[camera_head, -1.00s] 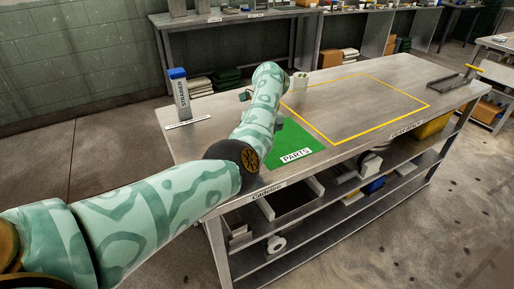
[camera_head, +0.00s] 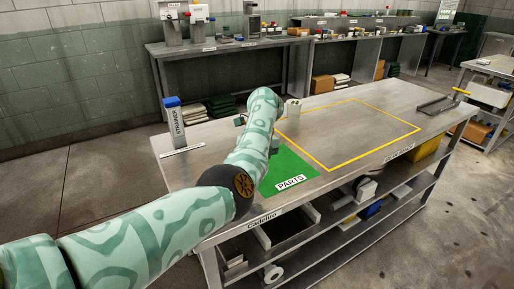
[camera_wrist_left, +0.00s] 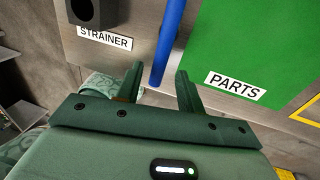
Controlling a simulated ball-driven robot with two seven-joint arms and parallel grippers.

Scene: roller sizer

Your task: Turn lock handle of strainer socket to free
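A grey upright post with a blue top (camera_head: 175,124), lettered STRAINER, stands at the table's left end in the head view. In the left wrist view a dark block with a hole (camera_wrist_left: 92,10) sits behind a STRAINER label (camera_wrist_left: 105,39). A blue bar (camera_wrist_left: 170,42) comes down from the top edge there; I cannot tell what it joins. My left gripper (camera_wrist_left: 158,72) is open, its two green fingers either side of the bar's lower end with gaps showing. In the head view my left forearm mostly hides that gripper. My right gripper is not in view.
The table (camera_head: 380,115) has a green PARTS mat (camera_head: 285,170) and a yellow-outlined area, mostly clear. A small pale block (camera_head: 293,106) stands beyond my arm. A metal frame with a yellow handle (camera_head: 447,100) lies at the right end. A bench with equipment (camera_head: 235,45) stands behind.

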